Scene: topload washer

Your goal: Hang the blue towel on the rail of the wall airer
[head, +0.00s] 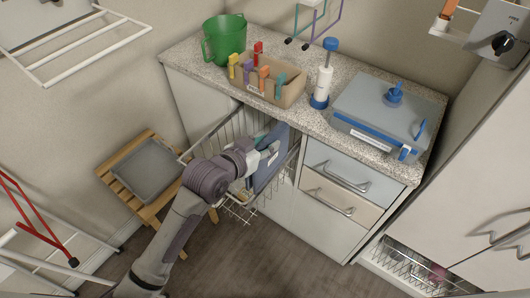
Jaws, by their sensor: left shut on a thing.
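My left gripper (262,158) reaches over the pulled-out wire basket (205,143) under the counter. It is shut on the folded blue towel (272,167), which hangs upright beside the fingers, at the basket. The towel's lower part and the exact grip are partly hidden, and I cannot tell whether the towel touches the basket. A white wall airer (92,50) with thin rails sticks out from the wall at the upper left, away from the gripper. My right gripper is not in view.
The speckled counter (312,118) holds a green bucket (225,40), a peg box (268,80), a blue-and-white pump bottle (322,82) and a grey-blue case (388,110). A wooden stool (122,172) with a grey pad stands left of the basket. A red-and-white rack is at the lower left.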

